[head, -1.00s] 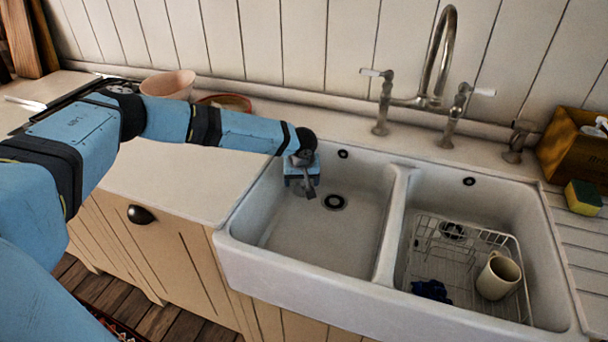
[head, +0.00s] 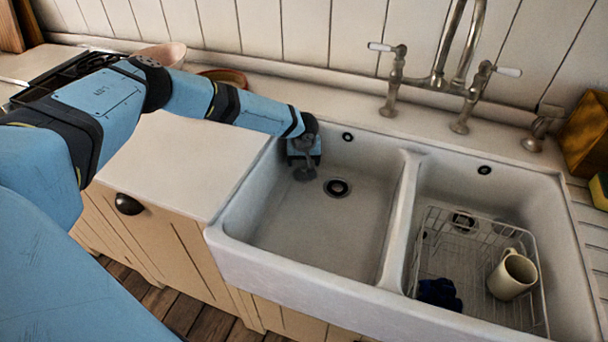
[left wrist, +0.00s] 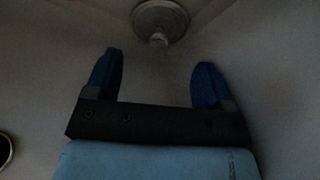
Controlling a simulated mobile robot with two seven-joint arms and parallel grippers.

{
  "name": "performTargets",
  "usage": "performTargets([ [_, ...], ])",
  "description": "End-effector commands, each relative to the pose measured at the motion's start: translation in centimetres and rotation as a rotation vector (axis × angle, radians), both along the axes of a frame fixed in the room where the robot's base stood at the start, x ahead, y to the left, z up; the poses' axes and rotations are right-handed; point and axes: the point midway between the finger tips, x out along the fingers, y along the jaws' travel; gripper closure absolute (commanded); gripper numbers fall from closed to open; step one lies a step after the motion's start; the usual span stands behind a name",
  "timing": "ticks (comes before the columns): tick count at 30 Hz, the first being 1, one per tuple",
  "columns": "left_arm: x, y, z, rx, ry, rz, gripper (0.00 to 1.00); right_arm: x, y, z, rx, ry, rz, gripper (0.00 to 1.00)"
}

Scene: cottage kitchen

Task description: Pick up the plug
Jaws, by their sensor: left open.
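The plug (left wrist: 160,18), a grey metal disc with a small knob, lies against the white sink surface at the top of the left wrist view. My right gripper is not in view.
The left basin's drain (head: 338,188) is right of the gripper. A divider (head: 397,220) separates the right basin, with a wire rack (head: 428,225), cream mug (head: 512,274) and dark blue item (head: 440,293). The tap (head: 440,75) stands behind. The left basin is otherwise clear.

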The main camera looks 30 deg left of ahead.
Motion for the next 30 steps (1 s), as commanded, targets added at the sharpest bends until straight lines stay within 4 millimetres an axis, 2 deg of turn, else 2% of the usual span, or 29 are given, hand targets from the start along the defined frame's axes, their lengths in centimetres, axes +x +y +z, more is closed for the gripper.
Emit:
performTargets([
  [5,0.4,0.1,-1.4,0.002,0.000,-0.001,0.24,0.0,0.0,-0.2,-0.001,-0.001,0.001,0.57],
  [12,1.1,0.5,-4.8,0.002,0.000,-0.001,0.24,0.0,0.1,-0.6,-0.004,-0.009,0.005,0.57],
  [21,1.3,0.7,-5.3,-0.001,-0.001,0.000,0.24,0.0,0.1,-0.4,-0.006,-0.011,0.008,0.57],
  [22,1.3,0.7,-5.3,-0.001,-0.001,0.000,0.27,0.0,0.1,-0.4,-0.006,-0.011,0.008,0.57],
  [25,1.3,0.7,-5.3,-0.001,-0.001,0.000,0.49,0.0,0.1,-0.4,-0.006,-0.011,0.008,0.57],
  [26,1.3,0.7,-5.3,-0.001,-0.001,0.000,0.54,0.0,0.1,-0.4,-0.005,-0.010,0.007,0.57],
  [30,1.3,0.7,-5.3,-0.001,-0.001,0.000,0.54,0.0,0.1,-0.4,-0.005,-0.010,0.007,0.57],
])
